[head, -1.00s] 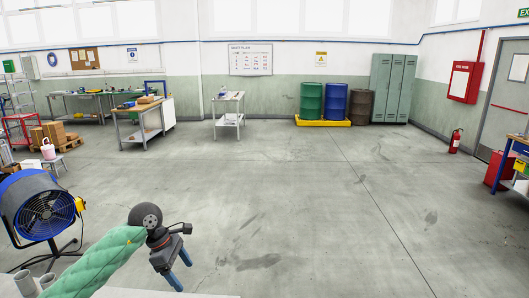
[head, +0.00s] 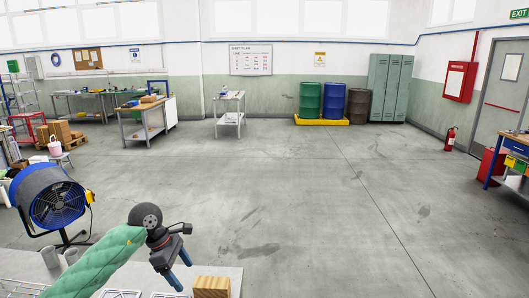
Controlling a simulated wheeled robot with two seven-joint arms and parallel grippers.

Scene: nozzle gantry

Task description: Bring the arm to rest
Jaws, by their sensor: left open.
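My left arm, in a green padded sleeve, comes in from the lower left of the head view. My left gripper (head: 178,272) hangs at its end with two blue fingers spread apart and nothing between them. It is above the pale table top (head: 232,272) at the bottom of the view, beside a wooden block (head: 211,286) to its right. I cannot tell its height above the table. My right gripper is not in view.
A blue drum fan (head: 54,200) stands at the left, close to my left arm. Grey cylinders (head: 50,257) stand on the table behind the sleeve. Open floor lies ahead and to the right. Barrels (head: 333,102) and lockers (head: 390,88) stand far off at the back wall.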

